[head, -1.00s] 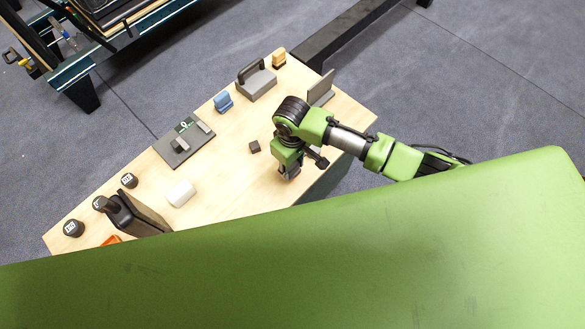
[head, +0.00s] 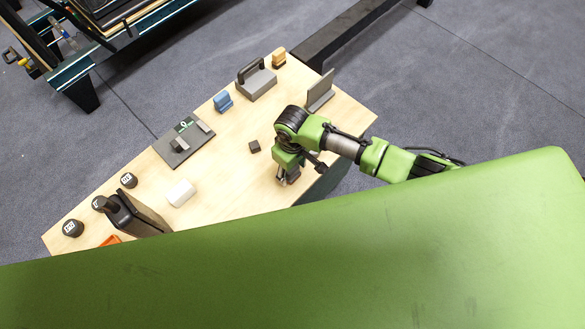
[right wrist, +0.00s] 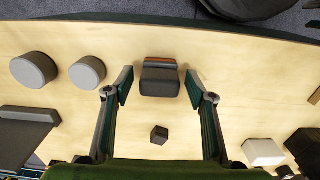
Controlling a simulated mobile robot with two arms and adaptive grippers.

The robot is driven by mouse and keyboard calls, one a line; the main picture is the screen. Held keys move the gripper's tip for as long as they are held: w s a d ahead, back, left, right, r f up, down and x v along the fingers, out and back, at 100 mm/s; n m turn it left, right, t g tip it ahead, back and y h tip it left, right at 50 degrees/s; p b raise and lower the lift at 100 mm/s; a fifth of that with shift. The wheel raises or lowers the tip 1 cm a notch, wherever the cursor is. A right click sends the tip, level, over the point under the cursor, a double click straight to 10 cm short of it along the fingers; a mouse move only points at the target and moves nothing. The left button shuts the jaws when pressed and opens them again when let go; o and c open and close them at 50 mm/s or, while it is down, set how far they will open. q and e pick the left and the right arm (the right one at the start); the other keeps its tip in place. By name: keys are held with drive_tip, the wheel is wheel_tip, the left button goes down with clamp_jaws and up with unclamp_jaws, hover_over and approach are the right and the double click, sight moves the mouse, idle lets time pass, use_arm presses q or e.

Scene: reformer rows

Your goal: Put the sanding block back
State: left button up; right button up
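A dark block with an orange band and a grey-green layer, which looks like the sanding block (right wrist: 160,80), sits on the wooden table (right wrist: 230,90) in the right wrist view. My right gripper (right wrist: 160,90) is open, one finger on each side of the block with gaps between. In the head view my right gripper (head: 287,181) points down near the table's front edge, and the arm hides the block there. A dark mat with a green mark and grey raised pieces (head: 166,151) lies on the table. My left gripper is not in view.
Grey cylinders (right wrist: 33,70) stand left in the wrist view. A grey handled block (head: 257,86), a blue piece (head: 222,101) and a grey upright plate (head: 321,92) stand farther back.

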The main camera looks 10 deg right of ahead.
drive_tip(key=shift+r, duration=0.15)
wheel_tip(320, 180, up, 12)
idle(0.5)
idle(0.4)
